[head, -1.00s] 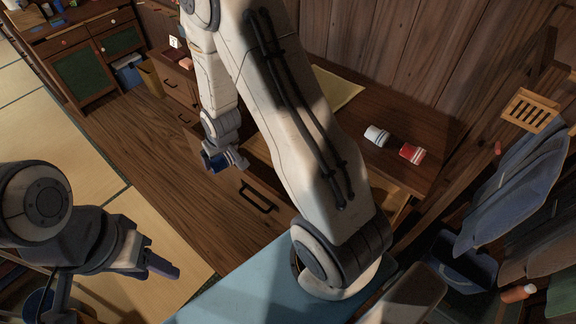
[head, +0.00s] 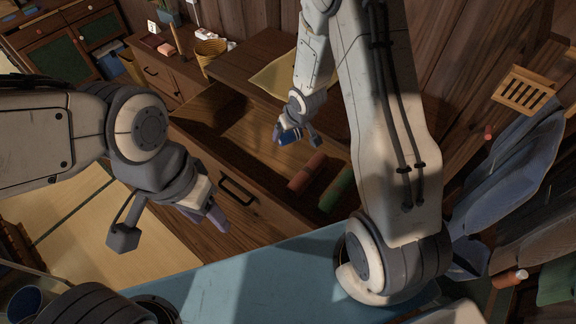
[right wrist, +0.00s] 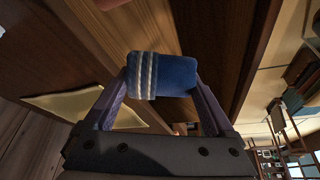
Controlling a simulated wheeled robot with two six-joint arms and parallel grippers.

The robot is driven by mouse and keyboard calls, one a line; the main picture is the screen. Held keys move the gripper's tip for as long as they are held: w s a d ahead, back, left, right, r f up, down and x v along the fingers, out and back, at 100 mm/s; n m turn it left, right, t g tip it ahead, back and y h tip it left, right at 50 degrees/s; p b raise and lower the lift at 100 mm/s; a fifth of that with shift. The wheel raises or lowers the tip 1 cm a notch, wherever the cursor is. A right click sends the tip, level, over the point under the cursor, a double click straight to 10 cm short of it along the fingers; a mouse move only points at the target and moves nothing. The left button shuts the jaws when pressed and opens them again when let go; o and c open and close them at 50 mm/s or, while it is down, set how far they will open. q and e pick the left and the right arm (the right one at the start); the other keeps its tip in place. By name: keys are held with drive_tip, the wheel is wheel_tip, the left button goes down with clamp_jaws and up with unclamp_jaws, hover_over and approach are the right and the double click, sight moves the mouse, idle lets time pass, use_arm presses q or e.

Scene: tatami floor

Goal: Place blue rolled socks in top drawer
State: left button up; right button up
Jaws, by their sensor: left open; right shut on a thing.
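The blue rolled socks (head: 290,136) with white stripes are between the fingers of my right gripper (head: 298,137). The right wrist view shows the blue roll (right wrist: 172,76) gripped between both fingers (right wrist: 160,90). My right gripper holds it above the open top drawer (head: 264,214), toward the drawer's back. Inside the drawer lie a red roll (head: 306,172) and a green roll (head: 337,188). My left gripper (head: 212,216) is open and empty, just in front of the drawer front and its dark handle (head: 238,191).
A yellow cloth (head: 276,76) lies on the wooden top behind the drawer. A blue surface (head: 270,280) is in the foreground. Clothes (head: 507,185) hang at right. The drawer's left part looks clear.

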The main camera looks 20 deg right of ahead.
wheel_tip(320, 180, down, 13)
drive_tip(key=w+n+y+b, duration=0.2)
drive_tip(key=n+b, duration=0.2)
drive_tip(key=b, duration=0.2)
drive_tip(key=g+b, duration=0.1)
drive_tip(key=b, duration=0.1)
hover_over(283, 174)
drive_tip(key=s, duration=0.1)
drive_tip(key=shift+n, duration=0.4)
drive_tip(key=f, duration=0.4)
drive_tip(key=d+f, duration=0.1)
drive_tip(key=f, duration=0.1)
drive_tip(key=shift+f, duration=0.1)
drive_tip(key=shift+f+b, duration=0.5)
drive_tip(key=shift+f, duration=1.6)
drive_tip(key=shift+s+f, duration=0.1)
drive_tip(key=shift+f, duration=0.05)
drive_tip(key=o, duration=1)
drive_tip(key=shift+c, duration=0.2)
drive_tip(key=shift+o, duration=0.2)
